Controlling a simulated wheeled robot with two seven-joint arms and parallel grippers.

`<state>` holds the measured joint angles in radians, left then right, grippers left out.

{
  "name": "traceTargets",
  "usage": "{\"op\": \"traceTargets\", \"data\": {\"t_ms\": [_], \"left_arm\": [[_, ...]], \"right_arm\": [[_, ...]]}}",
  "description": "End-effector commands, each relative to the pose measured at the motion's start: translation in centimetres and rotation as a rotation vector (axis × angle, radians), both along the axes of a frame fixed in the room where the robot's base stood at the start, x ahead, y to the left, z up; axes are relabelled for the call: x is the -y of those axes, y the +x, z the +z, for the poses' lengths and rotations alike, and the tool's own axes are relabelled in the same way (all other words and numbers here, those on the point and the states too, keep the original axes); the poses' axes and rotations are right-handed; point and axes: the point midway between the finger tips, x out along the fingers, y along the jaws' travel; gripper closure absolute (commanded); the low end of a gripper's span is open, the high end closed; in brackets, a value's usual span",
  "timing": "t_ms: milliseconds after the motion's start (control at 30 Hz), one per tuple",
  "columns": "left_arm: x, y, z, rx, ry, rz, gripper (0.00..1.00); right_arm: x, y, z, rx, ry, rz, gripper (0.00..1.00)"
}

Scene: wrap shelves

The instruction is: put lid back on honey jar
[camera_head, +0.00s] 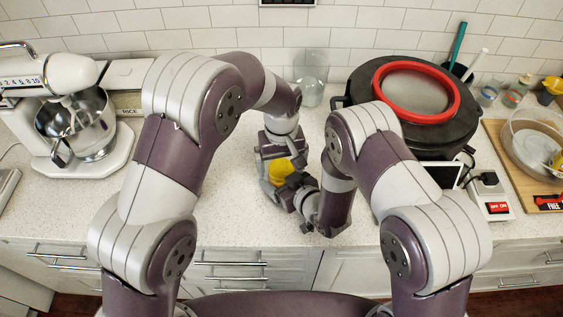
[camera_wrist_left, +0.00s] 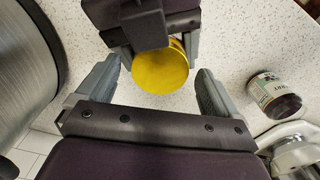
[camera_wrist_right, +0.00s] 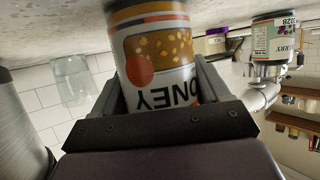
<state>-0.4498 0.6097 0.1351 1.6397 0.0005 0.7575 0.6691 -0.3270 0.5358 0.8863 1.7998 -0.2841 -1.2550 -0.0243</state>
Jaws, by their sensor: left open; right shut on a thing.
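The honey jar (camera_wrist_right: 160,65) shows upside down in the right wrist view, with its HONEY label facing the camera. My right gripper (camera_wrist_right: 158,85) is shut on its sides. The round yellow lid (camera_wrist_left: 160,70) shows face-on in the left wrist view and near the middle of the head view (camera_head: 279,169). It is at the jar's top; I cannot tell whether it is fully seated. My left gripper (camera_wrist_left: 157,78) is open, with one finger on each side of the lid and gaps visible. The jar's top is hidden in the right wrist view.
A berry jar (camera_wrist_left: 273,95) stands apart on the counter, near the stand mixer (camera_head: 80,110). A clear glass (camera_head: 311,80) stands at the back. A black pot with a red ring (camera_head: 376,85) is at the right. The front counter is partly clear.

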Motion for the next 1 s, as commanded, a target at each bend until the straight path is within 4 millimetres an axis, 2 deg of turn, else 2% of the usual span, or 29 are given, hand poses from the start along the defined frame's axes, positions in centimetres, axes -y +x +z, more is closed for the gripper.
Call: {"op": "traceTargets", "data": {"t_ms": [300,567,600,667,900,1000], "left_arm": [[0.0,0.0,4.0,0.002,-0.001,0.0,0.06],[0.0,0.0,4.3,0.001,-0.001,0.001,0.06],[0.0,0.0,4.3,0.001,-0.001,0.001,0.09],[0.0,0.0,4.5,0.001,-0.001,0.017,0.09],[0.0,0.0,7.1,0.002,-0.001,0.444,0.09],[0.0,0.0,7.7,0.0,0.002,0.549,0.09]], "right_arm": [[0.0,0.0,0.1,0.002,0.001,0.0,1.0],[0.0,0.1,0.1,0.002,0.001,0.0,1.0],[0.0,0.1,0.1,0.002,0.001,0.0,1.0],[0.0,0.1,0.1,0.002,0.001,0.0,1.0],[0.0,0.1,0.1,0.002,0.001,-0.001,1.0],[0.0,0.1,0.1,0.002,0.001,-0.001,1.0]]}}
